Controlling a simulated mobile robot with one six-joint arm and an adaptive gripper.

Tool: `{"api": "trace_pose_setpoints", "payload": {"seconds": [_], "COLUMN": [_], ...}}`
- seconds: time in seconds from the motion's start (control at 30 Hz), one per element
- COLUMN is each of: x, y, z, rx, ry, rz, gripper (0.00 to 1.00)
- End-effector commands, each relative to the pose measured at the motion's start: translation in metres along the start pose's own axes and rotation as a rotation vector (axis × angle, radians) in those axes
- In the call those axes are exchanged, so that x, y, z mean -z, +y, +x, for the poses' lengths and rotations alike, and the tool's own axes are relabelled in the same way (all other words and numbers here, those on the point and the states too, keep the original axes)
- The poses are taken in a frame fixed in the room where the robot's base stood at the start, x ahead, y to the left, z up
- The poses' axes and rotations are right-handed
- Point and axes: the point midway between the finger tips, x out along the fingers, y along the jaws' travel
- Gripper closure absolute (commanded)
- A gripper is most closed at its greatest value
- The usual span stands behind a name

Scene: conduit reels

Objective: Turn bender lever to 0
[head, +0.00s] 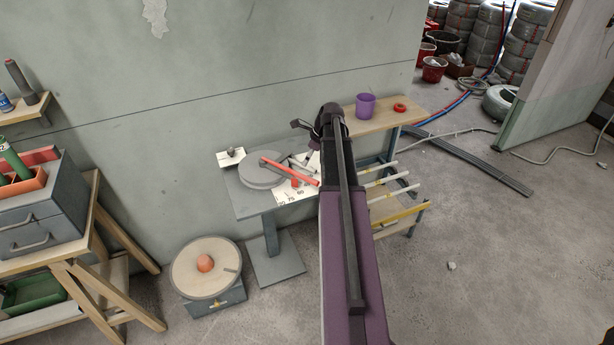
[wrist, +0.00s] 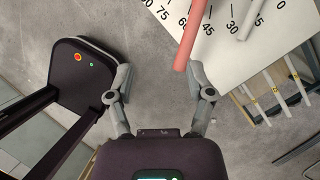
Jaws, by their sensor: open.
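The bender is a grey round disc (head: 262,178) on a pedestal stand, with a red lever (head: 290,171) reaching right and toward me. A white scale plate (head: 284,198) lies below it, partly hidden by my arm. In the wrist view the red lever (wrist: 191,38) crosses the scale between the 60 and 45 marks; the 0 mark (wrist: 281,4) is further right. My gripper (wrist: 160,72) is open and empty. The lever's free end shows between the fingers, close to the right fingertip; I cannot tell whether they touch. The head view does not show the fingers clearly.
A pale rod (wrist: 251,18) lies over the scale near 15. A rack with several pale conduits (head: 384,181) stands right of the bender, under a shelf with a purple cup (head: 366,106). A round reel (head: 205,268) stands on the floor at left. Floor at right is mostly clear.

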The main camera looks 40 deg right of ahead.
Motion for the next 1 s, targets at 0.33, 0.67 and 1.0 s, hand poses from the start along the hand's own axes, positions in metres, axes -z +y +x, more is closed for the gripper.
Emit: {"api": "trace_pose_setpoints", "payload": {"seconds": [0.33, 0.67, 1.0], "x": [0.036, 0.037, 0.037], "y": [-0.043, -0.043, -0.043], "z": [-0.023, -0.024, -0.015], "rx": [0.016, 0.016, 0.016], "ry": [-0.056, -0.057, -0.057], "rz": [0.306, 0.315, 0.313], "gripper": [0.32, 0.32, 0.32]}}
